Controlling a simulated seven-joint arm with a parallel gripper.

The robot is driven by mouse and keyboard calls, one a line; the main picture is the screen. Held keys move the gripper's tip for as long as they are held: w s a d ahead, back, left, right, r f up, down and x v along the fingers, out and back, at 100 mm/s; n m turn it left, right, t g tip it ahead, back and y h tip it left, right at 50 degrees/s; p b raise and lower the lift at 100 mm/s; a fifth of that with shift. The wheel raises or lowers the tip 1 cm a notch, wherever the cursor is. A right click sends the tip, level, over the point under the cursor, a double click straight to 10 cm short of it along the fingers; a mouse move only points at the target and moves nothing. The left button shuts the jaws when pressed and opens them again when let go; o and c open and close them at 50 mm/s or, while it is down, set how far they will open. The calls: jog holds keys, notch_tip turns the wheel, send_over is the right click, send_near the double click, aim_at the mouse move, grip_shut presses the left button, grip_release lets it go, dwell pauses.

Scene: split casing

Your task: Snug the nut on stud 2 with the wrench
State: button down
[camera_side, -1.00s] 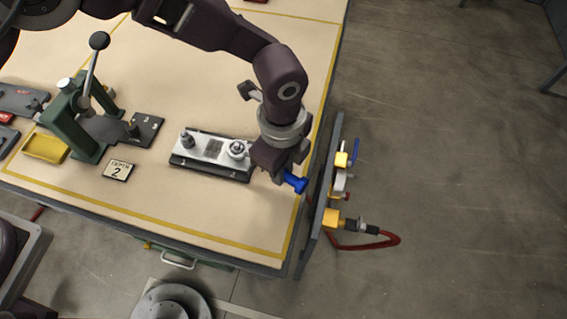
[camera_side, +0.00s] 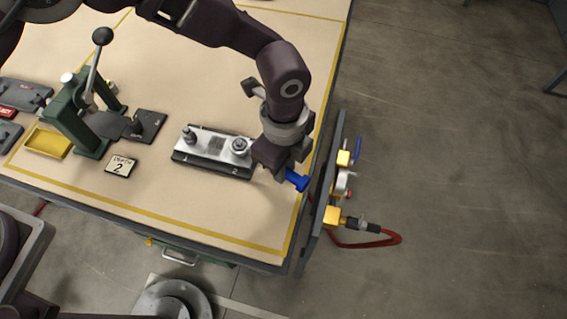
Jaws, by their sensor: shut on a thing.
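My gripper (camera_side: 284,176) points down near the right edge of the table, just right of the casing. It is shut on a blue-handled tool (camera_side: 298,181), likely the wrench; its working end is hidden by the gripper. The casing (camera_side: 216,146) is a light metal block on a dark base with a "2" mark near its right end. A stud with a nut and washer (camera_side: 239,146) stands at its right end, beside my gripper. Another stud (camera_side: 189,134) stands at the left end. I cannot tell whether the tool touches the right nut.
A green lever press (camera_side: 78,118) with a black-knobbed handle stands at the left, by a yellow tray (camera_side: 47,144). A "DEPTH 2" card (camera_side: 120,166) lies in front. A rack (camera_side: 322,205) with yellow holders and a red hose lines the table's right edge.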

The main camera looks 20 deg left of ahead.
jog(key=shift+r, duration=3)
